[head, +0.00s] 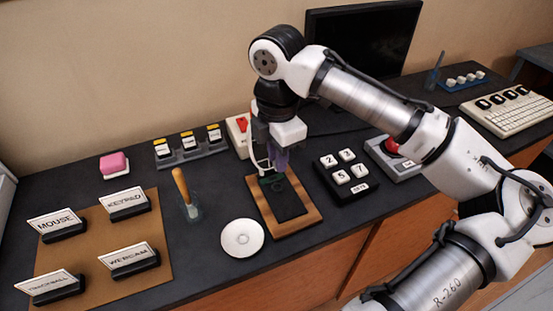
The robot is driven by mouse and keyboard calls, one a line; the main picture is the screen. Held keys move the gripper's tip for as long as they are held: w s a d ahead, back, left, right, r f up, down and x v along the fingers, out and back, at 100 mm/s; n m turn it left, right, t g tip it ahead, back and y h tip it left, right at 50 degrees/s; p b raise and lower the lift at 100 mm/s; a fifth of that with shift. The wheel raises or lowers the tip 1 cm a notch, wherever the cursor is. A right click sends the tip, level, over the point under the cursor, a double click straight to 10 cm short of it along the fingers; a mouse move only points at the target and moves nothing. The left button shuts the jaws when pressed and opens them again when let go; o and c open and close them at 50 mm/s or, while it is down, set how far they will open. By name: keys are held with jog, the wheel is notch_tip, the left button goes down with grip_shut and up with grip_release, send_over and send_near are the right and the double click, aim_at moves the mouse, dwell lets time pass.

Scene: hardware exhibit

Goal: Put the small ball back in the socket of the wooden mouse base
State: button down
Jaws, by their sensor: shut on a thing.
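The wooden mouse base (311,217) lies on the dark counter near its front edge, a wooden board with a dark inset. My gripper (270,178) points down over the far left part of this base. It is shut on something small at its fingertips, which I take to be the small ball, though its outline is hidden. The socket cannot be made out beneath the gripper. I cannot tell whether the fingertips touch the base.
A white round dish (242,238) sits just left of the base, with a wooden-handled tool in a glass (189,200) behind it. A number keypad (346,173) stands close on the right. A brown mat (102,237) with label stands fills the left.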

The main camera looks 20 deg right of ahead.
aim_at(277, 188)
jog(key=shift+f+b, duration=2)
jog(key=shift+b, duration=0.2)
jog(key=shift+f, duration=0.85)
jog(key=shift+r, duration=0.1)
jog(key=shift+f+p, duration=0.4)
jog(key=shift+p, duration=0.15)
jog(key=c, duration=0.9)
grip_release()
jog(key=shift+o, duration=0.2)
jog(key=shift+r, duration=0.1)
